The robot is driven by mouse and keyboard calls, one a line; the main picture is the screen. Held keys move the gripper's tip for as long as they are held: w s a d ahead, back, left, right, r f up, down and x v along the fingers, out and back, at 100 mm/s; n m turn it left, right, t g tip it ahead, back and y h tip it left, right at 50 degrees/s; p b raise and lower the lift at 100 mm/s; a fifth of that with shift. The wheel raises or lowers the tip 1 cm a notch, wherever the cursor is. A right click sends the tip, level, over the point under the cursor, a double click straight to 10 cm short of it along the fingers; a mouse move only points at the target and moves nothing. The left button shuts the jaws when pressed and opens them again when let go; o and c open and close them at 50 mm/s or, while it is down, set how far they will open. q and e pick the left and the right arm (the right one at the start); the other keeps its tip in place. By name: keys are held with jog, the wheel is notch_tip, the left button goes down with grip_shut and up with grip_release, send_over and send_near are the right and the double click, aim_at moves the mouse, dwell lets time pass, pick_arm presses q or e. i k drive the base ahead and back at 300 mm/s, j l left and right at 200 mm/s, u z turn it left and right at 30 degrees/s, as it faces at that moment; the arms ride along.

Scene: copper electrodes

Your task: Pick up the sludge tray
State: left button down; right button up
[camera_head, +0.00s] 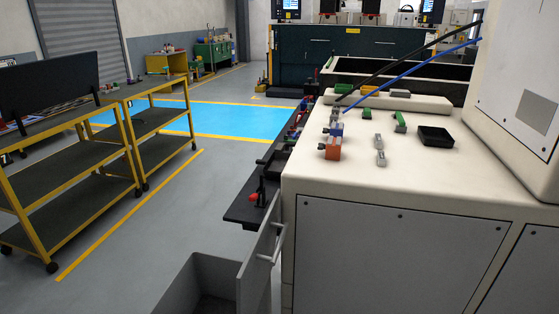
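No thing here is clearly marked as the sludge tray. A grey open-topped box (175,284) stands low at the bottom centre, cut off by the lower edge of the view. A grey panel (254,272) with a metal bar handle (279,240) rises at its right side, beside the white machine. A small black square tray (435,137) lies on top of the white machine, apart from the other parts there, and it looks empty. I cannot tell which of these is the sludge tray. Neither of my grippers is in view.
The white machine (390,246) fills the right side. Its top holds an orange-and-grey block (332,149) and several small parts. A dark ledge (247,207) juts from its left side. Yellow-framed carts (130,143) stand at left. Grey floor between is free.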

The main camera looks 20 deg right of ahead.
aim_at(274, 169)
jog(key=i+j+u, duration=1.1)
jog(key=i+u, duration=0.15)
jog(key=i, duration=0.2)
jog(key=i+j+u, duration=0.1)
jog(key=i+u, duration=0.2)
jog(key=i+l+z, duration=0.1)
jog(key=i+z, duration=0.75)
jog(key=i+j+z, duration=0.2)
jog(key=i+z, duration=0.2)
jog(key=i+l+z, duration=0.15)
jog(key=i+z, duration=0.6)
jog(key=z, duration=0.15)
jog(key=i+j+z, duration=0.1)
jog(key=i+z, duration=0.6)
jog(key=z, duration=0.2)
jog(key=i+z, duration=0.25)
jog(key=z, duration=0.25)
jog(key=i+j+z, duration=0.15)
jog(key=z, duration=0.35)
jog(key=i+j, duration=0.05)
jog(key=i, duration=0.05)
